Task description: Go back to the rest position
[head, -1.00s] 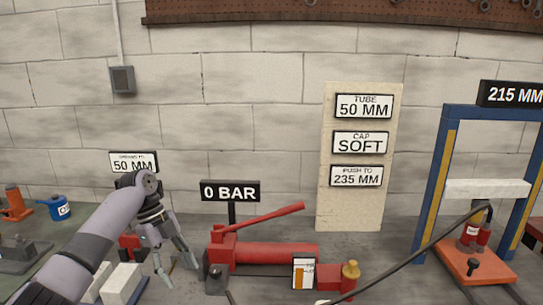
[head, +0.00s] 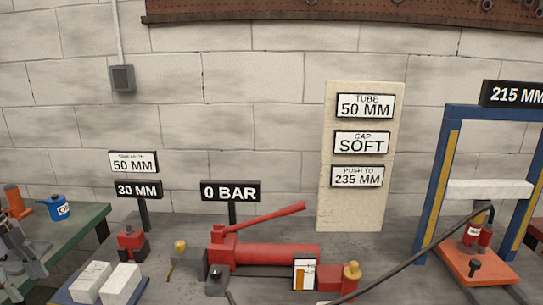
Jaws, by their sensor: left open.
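My left gripper (head: 30,262) is at the far left edge of the head view, partly cut off by the picture's edge. Its grey fingers are open and I see nothing held between them. It is over the green-topped table (head: 78,230), left of the bench equipment and apart from the red hand pump (head: 270,254). My right gripper is not in view.
The bench holds white blocks (head: 121,284), a small red and black fixture (head: 131,243) and a blue press frame (head: 437,185) with a black hose. A blue can (head: 59,208) stands on the green-topped table. Display signs (head: 230,191) stand behind the pump.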

